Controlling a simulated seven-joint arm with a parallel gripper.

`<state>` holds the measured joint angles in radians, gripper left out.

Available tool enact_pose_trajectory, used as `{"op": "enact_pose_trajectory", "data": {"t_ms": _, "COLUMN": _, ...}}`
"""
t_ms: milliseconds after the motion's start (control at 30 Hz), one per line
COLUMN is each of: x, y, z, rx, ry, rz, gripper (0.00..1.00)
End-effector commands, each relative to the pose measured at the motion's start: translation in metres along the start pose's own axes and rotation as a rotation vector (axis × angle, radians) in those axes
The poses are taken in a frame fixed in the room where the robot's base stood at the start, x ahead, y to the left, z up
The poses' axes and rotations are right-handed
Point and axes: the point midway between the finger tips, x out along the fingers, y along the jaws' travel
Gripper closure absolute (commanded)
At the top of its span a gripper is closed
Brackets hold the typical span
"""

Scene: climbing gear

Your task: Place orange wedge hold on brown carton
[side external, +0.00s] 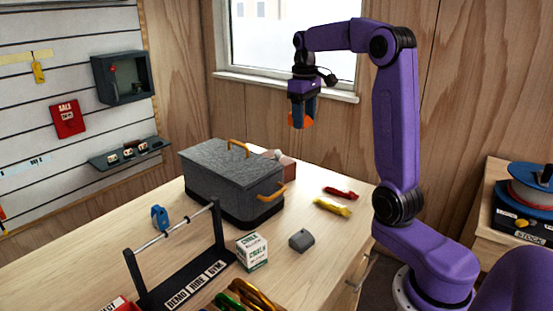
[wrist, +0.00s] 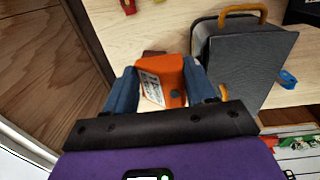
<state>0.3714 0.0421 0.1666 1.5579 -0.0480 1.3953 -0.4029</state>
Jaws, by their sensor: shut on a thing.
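My gripper (side external: 304,113) is raised high above the back of the table, in front of the window. Its blue fingers are shut on the orange wedge hold (side external: 308,123). In the wrist view the orange wedge hold (wrist: 174,76), with a white printed label, sits between the fingers of my gripper (wrist: 162,84). A reddish-brown box (side external: 287,170), seemingly the brown carton, stands behind the grey lidded box and is partly hidden by it. A small whitish thing shows at its top. In the wrist view a sliver of brown (wrist: 152,54) shows beyond the hold; I cannot tell if it is the carton.
The grey lidded box (side external: 225,180) with yellow handles is a tall obstacle beside the carton. Red (side external: 341,193) and yellow (side external: 332,207) small items, a grey hold (side external: 301,240), a white carton (side external: 252,252) and a black bar stand (side external: 185,285) are on the table (side external: 330,235).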

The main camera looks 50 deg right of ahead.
Motion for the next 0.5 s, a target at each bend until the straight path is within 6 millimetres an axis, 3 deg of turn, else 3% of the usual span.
{"op": "enact_pose_trajectory", "data": {"t_ms": 333, "x": 0.035, "y": -0.001, "z": -0.003, "rx": -0.002, "ry": -0.001, "rz": 0.000, "gripper": 0.76}}
{"op": "enact_pose_trajectory", "data": {"t_ms": 500, "x": 0.047, "y": 0.008, "z": -0.024, "rx": -0.003, "ry": -0.002, "rz": 0.000, "gripper": 0.76}}
